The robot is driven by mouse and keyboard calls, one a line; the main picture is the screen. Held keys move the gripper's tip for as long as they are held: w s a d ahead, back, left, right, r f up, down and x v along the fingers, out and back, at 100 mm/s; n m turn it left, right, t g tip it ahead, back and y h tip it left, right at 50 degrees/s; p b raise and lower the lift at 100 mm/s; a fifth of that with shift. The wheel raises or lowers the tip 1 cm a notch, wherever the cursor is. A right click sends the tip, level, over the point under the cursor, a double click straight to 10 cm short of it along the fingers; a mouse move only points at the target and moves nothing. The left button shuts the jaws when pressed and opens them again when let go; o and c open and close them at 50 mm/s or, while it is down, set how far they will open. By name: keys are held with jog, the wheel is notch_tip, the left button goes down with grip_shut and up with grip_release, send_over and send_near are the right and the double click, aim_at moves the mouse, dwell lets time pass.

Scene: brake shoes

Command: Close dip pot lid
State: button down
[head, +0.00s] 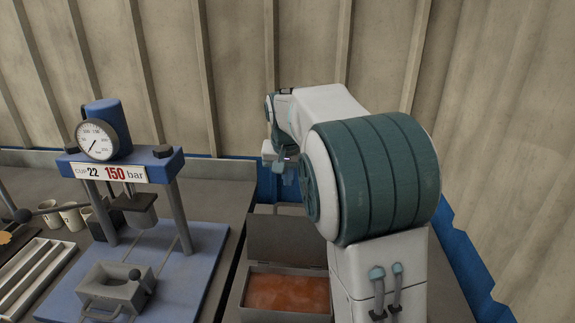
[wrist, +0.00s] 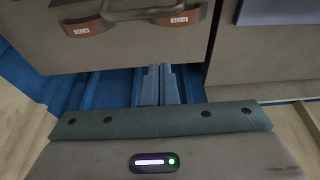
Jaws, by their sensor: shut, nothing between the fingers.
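The dip pot (head: 243,302) is a grey rectangular box holding orange-brown liquid, low in the middle of the head view. Its grey lid (head: 283,238) stands open, raised at the pot's far side. In the wrist view, a grey-brown panel (wrist: 130,50) with a curved dark handle (wrist: 137,15) and red-brown labelled ends fills the upper left; it appears to be the lid, but I cannot be sure. My gripper (wrist: 159,68) is shut and empty, its fingertips by the panel's lower edge. In the head view, my arm hides part of the pot's right side.
A blue press (head: 125,165) with a dial gauge stands left of the pot on a blue base. Cups (head: 70,216) and a slotted tray (head: 35,268) lie further left. A corrugated wall (head: 235,70) and a blue edge close off the back and right.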

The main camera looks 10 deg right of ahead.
jog(key=s+f, duration=0.1)
jog(key=s+a+f+p, duration=0.1)
jog(key=s+f, duration=0.1)
dwell(0.4)
dwell(0.4)
